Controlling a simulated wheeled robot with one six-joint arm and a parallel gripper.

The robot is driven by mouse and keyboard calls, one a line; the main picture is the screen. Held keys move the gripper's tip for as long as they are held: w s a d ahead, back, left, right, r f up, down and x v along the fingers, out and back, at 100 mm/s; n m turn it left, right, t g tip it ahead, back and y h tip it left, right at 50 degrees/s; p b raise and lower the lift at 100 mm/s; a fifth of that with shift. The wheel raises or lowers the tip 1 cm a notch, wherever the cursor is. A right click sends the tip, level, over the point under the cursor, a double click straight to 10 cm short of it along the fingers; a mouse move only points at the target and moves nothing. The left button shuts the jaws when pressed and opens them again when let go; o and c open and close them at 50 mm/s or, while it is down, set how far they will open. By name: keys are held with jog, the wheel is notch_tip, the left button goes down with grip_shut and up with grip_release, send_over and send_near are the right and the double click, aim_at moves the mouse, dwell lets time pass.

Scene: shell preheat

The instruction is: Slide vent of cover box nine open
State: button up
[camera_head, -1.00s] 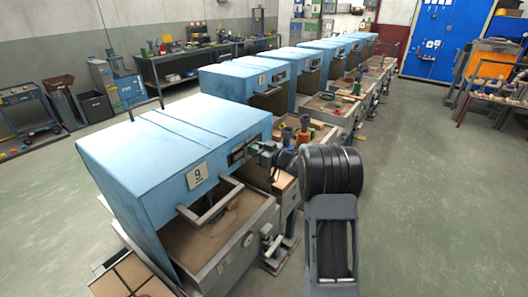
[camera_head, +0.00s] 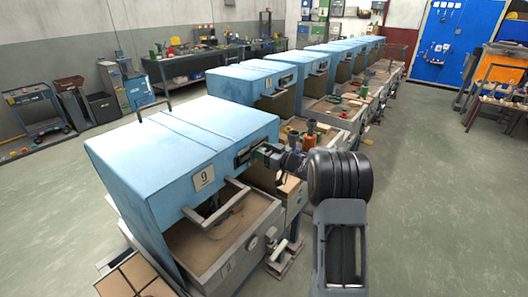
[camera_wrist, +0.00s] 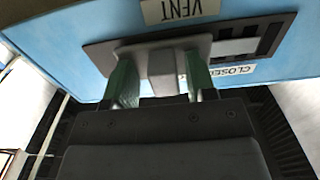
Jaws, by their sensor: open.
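Cover box nine (camera_head: 185,140) is a blue hood with a "9" plate (camera_head: 204,177) on its front, over an open tray. Its vent (camera_head: 242,158) is a dark plate on the front face, partly hidden by my gripper (camera_head: 258,154). In the wrist view the vent plate (camera_wrist: 100,55) carries a grey slider knob (camera_wrist: 163,72) and a slotted grille (camera_wrist: 268,40) at the right. Upside-down labels read "VENT" (camera_wrist: 180,9) and "CLOSED" (camera_wrist: 233,70). My gripper (camera_wrist: 160,88) is open, its green fingers on either side of the knob; I cannot tell whether they touch it.
A grey bar handle (camera_head: 215,205) juts from the hood's front, left of my arm. A row of similar blue boxes (camera_head: 250,78) stretches behind. A tiled tray (camera_head: 135,277) sits at the front left. The floor (camera_head: 440,200) at the right is clear.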

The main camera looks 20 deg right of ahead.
jog(key=b+v, duration=0.2)
jog(key=v, duration=1.1)
jog(key=shift+s+d, duration=0.2)
